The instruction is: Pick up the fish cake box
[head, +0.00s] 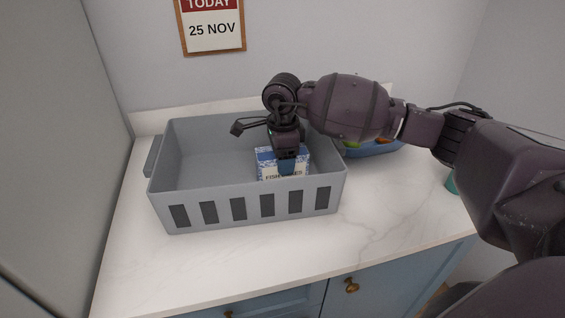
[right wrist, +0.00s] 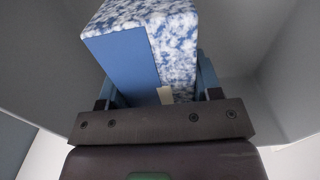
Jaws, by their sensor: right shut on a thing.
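The fish cake box (head: 268,163) is a blue and white carton with lettering on its front. It is inside the grey basket (head: 240,206), towards the right end; the basket's front wall hides its lower part. My right gripper (head: 287,165) reaches down into the basket from above and is shut on the box. In the right wrist view the box (right wrist: 150,45) sits between the two blue fingers (right wrist: 160,88) of the gripper, its mottled blue and white face showing. I cannot tell whether the box touches the basket floor. My left gripper is not in view.
The basket stands on a white marble counter (head: 250,260). A blue container (head: 375,150) with colourful contents stands behind my right arm, right of the basket. A tall grey panel (head: 60,120) borders the left. The counter in front of the basket is clear.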

